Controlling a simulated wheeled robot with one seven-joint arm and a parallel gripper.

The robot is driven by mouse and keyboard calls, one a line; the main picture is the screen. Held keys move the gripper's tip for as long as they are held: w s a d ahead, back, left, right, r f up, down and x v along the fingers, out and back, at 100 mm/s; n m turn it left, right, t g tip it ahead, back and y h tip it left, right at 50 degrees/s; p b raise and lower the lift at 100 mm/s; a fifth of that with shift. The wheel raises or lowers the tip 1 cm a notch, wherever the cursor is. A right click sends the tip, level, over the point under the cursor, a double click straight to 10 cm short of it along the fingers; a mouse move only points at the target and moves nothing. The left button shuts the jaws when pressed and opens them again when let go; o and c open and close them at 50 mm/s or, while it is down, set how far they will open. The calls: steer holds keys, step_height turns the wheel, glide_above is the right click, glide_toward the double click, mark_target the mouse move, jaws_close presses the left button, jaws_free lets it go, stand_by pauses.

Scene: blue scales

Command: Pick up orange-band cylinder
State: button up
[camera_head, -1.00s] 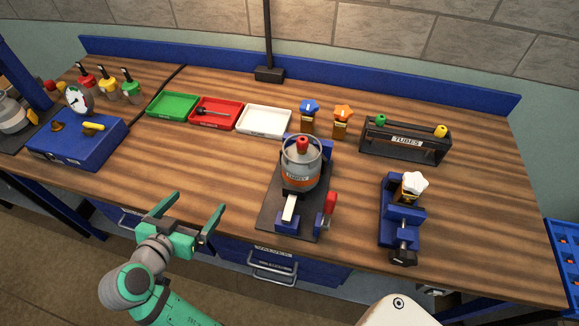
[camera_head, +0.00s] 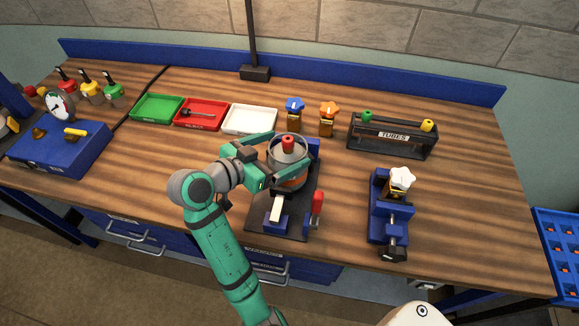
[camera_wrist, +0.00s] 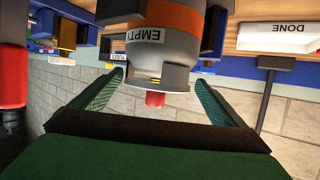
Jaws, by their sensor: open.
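The orange-band cylinder (camera_head: 289,150) is a grey canister with a red valve on top. It stands upright on a dark stand with blue blocks (camera_head: 283,220). In the wrist view the cylinder (camera_wrist: 170,47) appears upside down, with its orange band and a label reading EMPTY. My gripper (camera_head: 290,158) is at the cylinder's upper part, reaching in from the left, with a finger on either side. In the wrist view the open fingers (camera_wrist: 158,85) flank the cylinder's top, with gaps visible. Part of the cylinder's body is hidden behind the near finger.
A red-handled clamp (camera_head: 317,202) stands at the stand's right front. A white tray (camera_head: 250,119), a red tray (camera_head: 200,114) and a green tray (camera_head: 157,107) lie behind left. A blue vise (camera_head: 388,222) with a white-capped bottle is to the right; a tube rack (camera_head: 393,137) is behind it.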

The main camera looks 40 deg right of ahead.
mark_target(298, 149)
steer(key=shift+f+x, duration=0.15)
steer(key=shift+x, duration=1.4)
steer(key=shift+f+x, duration=0.15)
steer(key=shift+x, duration=1.35)
steer(key=shift+s+a, duration=0.1)
steer(key=shift+s, duration=0.05)
steer(key=shift+c, duration=0.6)
steer(key=c, duration=2.1)
steer(key=shift+r, duration=0.1)
